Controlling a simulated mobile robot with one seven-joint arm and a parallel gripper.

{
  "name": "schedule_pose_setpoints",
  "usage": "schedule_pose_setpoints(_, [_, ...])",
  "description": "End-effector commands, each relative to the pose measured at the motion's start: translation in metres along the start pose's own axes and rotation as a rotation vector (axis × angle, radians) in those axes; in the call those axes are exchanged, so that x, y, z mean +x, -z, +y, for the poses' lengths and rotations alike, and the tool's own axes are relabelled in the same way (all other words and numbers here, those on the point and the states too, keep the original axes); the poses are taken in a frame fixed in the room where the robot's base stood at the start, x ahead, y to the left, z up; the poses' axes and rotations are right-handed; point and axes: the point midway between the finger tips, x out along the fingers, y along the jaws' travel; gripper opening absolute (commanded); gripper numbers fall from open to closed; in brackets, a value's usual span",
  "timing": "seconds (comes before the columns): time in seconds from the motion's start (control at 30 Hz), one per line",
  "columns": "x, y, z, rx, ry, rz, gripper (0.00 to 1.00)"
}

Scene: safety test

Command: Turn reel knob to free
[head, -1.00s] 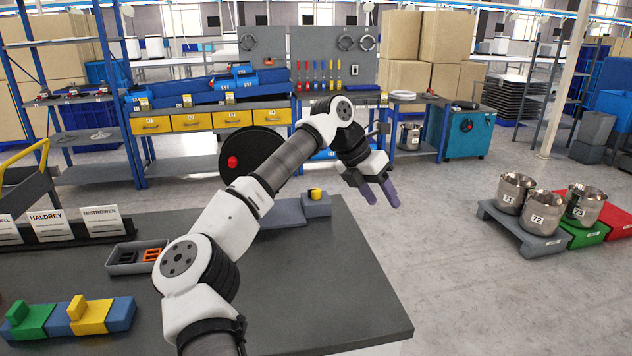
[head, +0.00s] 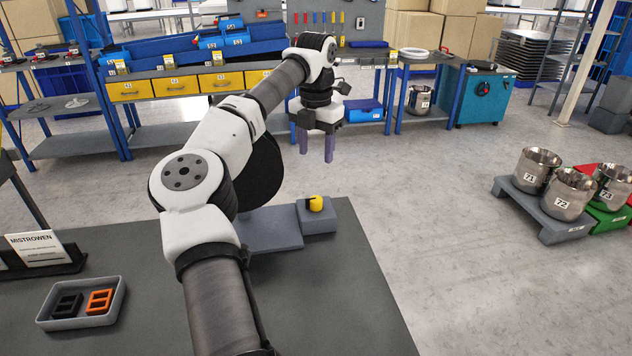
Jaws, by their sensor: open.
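The black reel (head: 262,172) stands upright at the far edge of the dark table, on a grey base (head: 274,240). My arm hides much of the reel, and its red centre is out of sight. A yellow knob (head: 316,204) sits on a small grey block (head: 318,218) just right of the base, near the table's far right edge. My gripper (head: 317,158) is open and empty, its two purple fingers pointing down. In the picture it is just above the yellow knob, apart from it.
A grey tray (head: 82,318) with a black part (head: 68,304) and an orange part (head: 100,300) lies at the table's left. A name card (head: 36,247) stands behind it. Steel pots (head: 570,192) stand on a grey platform on the floor at right. The table's right part is clear.

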Motion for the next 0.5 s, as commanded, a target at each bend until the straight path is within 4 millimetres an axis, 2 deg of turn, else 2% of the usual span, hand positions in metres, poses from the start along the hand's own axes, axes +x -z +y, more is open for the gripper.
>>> schedule_pose_setpoints(0.13, [0.007, 0.000, 0.000, 0.000, 0.001, 0.001, 0.52])
schedule_pose_setpoints(0.23, [0.021, 0.000, 0.000, 0.001, 0.003, 0.002, 0.52])
schedule_pose_setpoints(0.5, [0.077, 0.001, -0.001, 0.002, 0.004, 0.002, 0.52])
